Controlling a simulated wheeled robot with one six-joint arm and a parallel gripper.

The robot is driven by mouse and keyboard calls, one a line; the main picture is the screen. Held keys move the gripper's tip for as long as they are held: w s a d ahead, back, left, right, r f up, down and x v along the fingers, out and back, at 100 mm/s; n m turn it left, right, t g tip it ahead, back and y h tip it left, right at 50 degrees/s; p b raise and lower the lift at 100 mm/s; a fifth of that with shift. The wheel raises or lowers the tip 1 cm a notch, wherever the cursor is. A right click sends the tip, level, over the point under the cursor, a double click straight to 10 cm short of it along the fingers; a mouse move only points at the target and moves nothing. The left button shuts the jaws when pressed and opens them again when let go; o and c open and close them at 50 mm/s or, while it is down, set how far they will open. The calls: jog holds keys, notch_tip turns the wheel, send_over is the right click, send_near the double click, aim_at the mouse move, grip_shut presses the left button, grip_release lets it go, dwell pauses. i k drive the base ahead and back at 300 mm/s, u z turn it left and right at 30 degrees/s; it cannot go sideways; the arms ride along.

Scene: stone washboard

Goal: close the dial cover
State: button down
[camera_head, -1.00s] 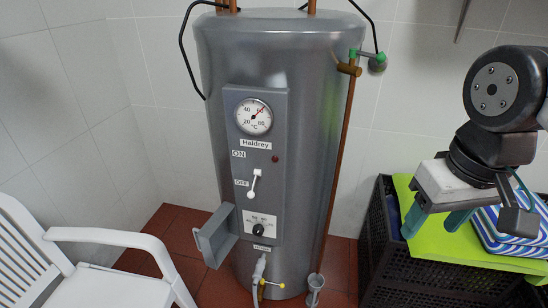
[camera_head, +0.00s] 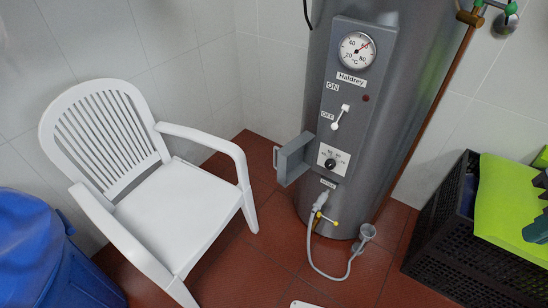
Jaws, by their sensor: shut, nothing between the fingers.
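The dial cover (camera_head: 294,160) is a grey, box-like flap with a handle at its left. It stands open, swung out to the left of the dial plate. The dial (camera_head: 330,163) is a small black knob on a white plate, low on the grey panel of the boiler (camera_head: 396,110), and is uncovered.
A white plastic chair (camera_head: 175,205) stands left of the boiler, near the open cover. A blue bin (camera_head: 45,255) is at lower left. A black crate (camera_head: 455,262) with a green top stands at right.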

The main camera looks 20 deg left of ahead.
aim_at(293, 159)
jog(key=k, duration=1)
jog(key=u, duration=0.6)
jog(key=i, duration=0.65)
jog(key=u, duration=0.7)
jog(key=i, duration=0.75)
jog(key=z, duration=0.65)
jog(key=i, duration=0.65)
jog(key=z, duration=0.6)
